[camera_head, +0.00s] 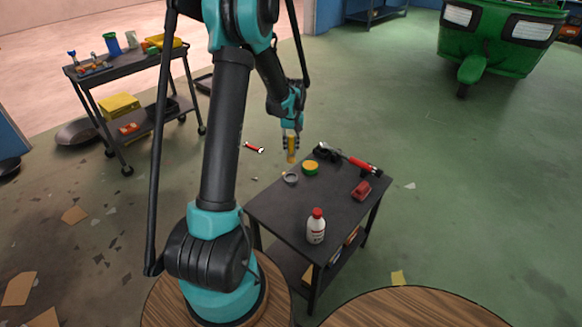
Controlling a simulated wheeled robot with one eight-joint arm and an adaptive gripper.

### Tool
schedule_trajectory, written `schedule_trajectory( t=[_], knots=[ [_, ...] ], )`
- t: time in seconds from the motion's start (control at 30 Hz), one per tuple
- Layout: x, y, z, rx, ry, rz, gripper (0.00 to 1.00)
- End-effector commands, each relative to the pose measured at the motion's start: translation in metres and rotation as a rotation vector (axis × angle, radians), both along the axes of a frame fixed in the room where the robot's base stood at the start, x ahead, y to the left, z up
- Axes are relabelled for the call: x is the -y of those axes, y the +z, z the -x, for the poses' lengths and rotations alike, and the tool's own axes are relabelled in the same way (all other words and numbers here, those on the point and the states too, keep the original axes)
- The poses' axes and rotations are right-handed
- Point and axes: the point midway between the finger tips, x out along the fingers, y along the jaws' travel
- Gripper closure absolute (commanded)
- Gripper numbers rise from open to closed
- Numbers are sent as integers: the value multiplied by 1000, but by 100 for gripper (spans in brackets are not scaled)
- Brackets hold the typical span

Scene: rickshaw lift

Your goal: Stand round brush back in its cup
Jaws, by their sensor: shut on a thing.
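My gripper (291,143) is shut on a yellow, upright, narrow thing, which I take to be the round brush (291,157). It is held above the far left corner of the dark table (300,218). A small grey round container (290,179), which looks like the cup, stands on that corner, just below the brush in the picture. The brush's lower end appears apart from it. Details of the brush are too small to tell.
A red-handled tool (362,166), a red block-like item (361,190) and a white bottle with red cap (316,226) are also on the table. Its middle is clear. A loaded cart (130,65) stands at left.

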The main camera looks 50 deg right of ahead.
Motion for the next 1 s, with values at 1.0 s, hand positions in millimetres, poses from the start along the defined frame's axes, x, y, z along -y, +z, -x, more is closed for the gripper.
schedule_trajectory(
  t=[1.0],
  knots=[
    [0, -102, 0, 0, 0, 0, 100]
  ],
)
